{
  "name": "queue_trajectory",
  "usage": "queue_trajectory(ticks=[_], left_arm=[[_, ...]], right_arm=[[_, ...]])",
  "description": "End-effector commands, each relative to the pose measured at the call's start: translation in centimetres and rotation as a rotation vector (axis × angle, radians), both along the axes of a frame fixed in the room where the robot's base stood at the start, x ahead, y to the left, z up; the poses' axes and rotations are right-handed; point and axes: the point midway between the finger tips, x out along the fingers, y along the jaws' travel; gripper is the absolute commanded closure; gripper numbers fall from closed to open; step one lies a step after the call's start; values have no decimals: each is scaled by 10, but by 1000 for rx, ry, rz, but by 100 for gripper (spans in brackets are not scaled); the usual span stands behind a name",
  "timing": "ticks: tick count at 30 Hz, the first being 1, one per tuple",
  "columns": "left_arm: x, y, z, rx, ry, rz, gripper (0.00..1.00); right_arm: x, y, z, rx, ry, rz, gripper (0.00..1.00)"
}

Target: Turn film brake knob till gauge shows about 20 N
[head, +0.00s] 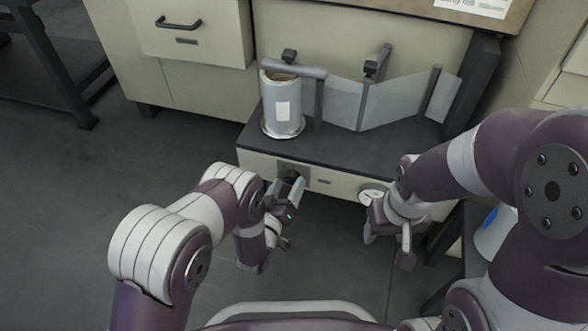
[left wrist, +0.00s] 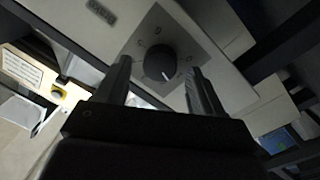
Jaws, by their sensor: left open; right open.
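The film brake knob (left wrist: 159,63) is a round black dial with a white pointer line, on a grey plate with marks, in the left wrist view. The pointer aims down and slightly right in that picture. My left gripper (left wrist: 160,78) is open, with one finger on each side of the knob in that view; I cannot tell whether they touch it. In the head view my left gripper (head: 293,187) is at the dark plate on the bench front and hides the knob. A round white gauge (head: 372,195) sits to its right; its reading is too small to tell. My right gripper (head: 388,240) is open below the gauge.
A film roll (head: 282,108) stands on the dark bench top (head: 345,150), its film running right past upright rollers. A drawer cabinet (head: 190,45) is behind at left. A white object with a blue mark (head: 494,235) is at right. The floor at left is clear.

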Motion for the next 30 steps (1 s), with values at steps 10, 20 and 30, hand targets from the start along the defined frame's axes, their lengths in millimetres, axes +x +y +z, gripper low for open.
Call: queue_trajectory(ticks=[10,20,30], left_arm=[[-2,0,0,0,0,1,32],[-2,0,0,1,0,1,88],[-2,0,3,98,-33,0,88]], right_arm=[[0,0,0,0,0,0,43],[0,0,0,0,0,0,43],[0,0,10,0,0,0,43]])
